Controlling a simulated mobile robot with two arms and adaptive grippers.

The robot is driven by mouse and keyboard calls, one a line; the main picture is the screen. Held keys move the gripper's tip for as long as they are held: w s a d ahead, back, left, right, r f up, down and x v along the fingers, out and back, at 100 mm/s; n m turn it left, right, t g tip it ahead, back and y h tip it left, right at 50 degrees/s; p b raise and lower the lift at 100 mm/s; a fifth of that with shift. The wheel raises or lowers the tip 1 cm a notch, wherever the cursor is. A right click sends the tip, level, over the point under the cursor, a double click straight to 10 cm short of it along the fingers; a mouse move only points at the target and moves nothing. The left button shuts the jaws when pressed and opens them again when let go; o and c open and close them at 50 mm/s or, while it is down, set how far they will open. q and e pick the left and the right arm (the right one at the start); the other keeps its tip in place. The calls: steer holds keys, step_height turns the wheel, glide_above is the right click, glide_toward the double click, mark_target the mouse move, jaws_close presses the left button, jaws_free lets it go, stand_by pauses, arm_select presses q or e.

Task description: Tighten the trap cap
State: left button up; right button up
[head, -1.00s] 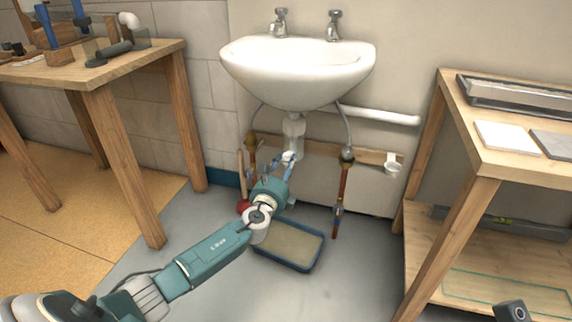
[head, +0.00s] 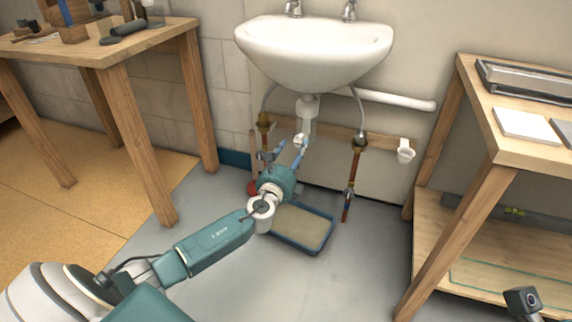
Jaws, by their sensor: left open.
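The white trap (head: 306,112) hangs under the sink (head: 315,55). Its cap (head: 299,139) shows as a small pale piece at the lower end, close to my left gripper's fingertips. My left gripper (head: 289,148) is open, with its fingers pointing up toward the cap from below. One finger is to the left and one is to the right, beside the trap. I cannot tell whether a finger touches the cap. Only a small dark part of my right arm shows at the lower right; its gripper fingers do not show.
A blue-rimmed tray (head: 321,246) lies on the floor under the sink. Copper supply pipes with valves (head: 358,145) stand on both sides of the trap. Wooden benches (head: 184,32) flank the space.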

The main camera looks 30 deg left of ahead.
arm_select(q)
steer(key=v, duration=0.9)
steer(key=shift+a, duration=0.2)
